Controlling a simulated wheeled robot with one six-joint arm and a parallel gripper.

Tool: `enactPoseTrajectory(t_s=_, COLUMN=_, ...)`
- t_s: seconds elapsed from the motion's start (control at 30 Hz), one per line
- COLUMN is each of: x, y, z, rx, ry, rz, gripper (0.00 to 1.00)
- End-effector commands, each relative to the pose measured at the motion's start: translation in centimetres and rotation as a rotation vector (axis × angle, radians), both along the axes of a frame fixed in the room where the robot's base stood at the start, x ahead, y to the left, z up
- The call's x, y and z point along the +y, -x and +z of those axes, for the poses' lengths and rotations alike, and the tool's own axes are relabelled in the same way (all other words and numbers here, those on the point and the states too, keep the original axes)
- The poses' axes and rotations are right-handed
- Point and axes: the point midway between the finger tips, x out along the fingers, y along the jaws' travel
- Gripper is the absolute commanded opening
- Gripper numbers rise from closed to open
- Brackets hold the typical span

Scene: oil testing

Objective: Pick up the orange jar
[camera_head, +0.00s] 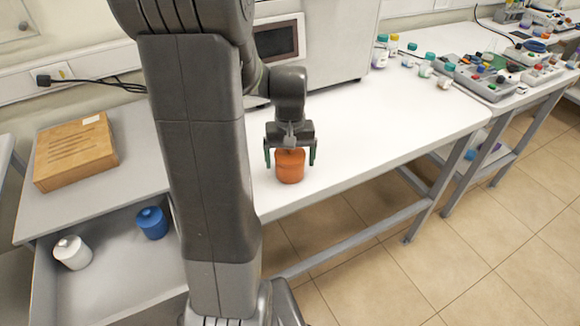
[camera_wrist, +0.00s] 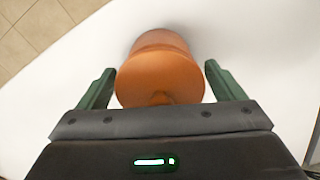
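The orange jar (camera_head: 290,167) stands upright on the white table near its front edge in the head view. It also shows in the wrist view (camera_wrist: 160,72), seen from above with its lid toward the camera. My gripper (camera_head: 290,160) is over the jar, pointing down. Its two green fingers are spread on either side of the jar. In the wrist view (camera_wrist: 160,85) a gap shows between each finger and the jar, so the gripper is open and not holding it.
A grey machine (camera_head: 325,45) stands behind on the white table (camera_head: 400,125). Left are a wooden box (camera_head: 75,152) and a lower drawer with a blue jar (camera_head: 152,222) and a white jar (camera_head: 72,252). Several small bottles (camera_head: 426,66) stand at the back right. The table's middle is clear.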

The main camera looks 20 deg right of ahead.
Motion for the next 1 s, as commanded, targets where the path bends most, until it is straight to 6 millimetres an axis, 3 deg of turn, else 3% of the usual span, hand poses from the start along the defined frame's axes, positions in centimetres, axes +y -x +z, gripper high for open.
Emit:
enactPoseTrajectory(t_s=0.03, x=0.0, y=0.0, z=0.0, rx=0.0, ry=0.0, rz=0.0, gripper=0.79)
enactPoseTrajectory(t_s=0.2, x=0.0, y=0.0, z=0.0, rx=0.0, ry=0.0, rz=0.0, gripper=0.47)
enactPoseTrajectory(t_s=0.57, x=0.0, y=-0.1, z=0.4, rx=-0.002, ry=0.001, rz=0.0, gripper=0.47)
enactPoseTrajectory(t_s=0.67, x=-0.1, y=-0.1, z=1.5, rx=-0.004, ry=0.003, rz=0.0, gripper=0.47)
enactPoseTrajectory(t_s=1.0, x=0.0, y=-0.1, z=8.1, rx=-0.004, ry=0.003, rz=0.0, gripper=0.47)
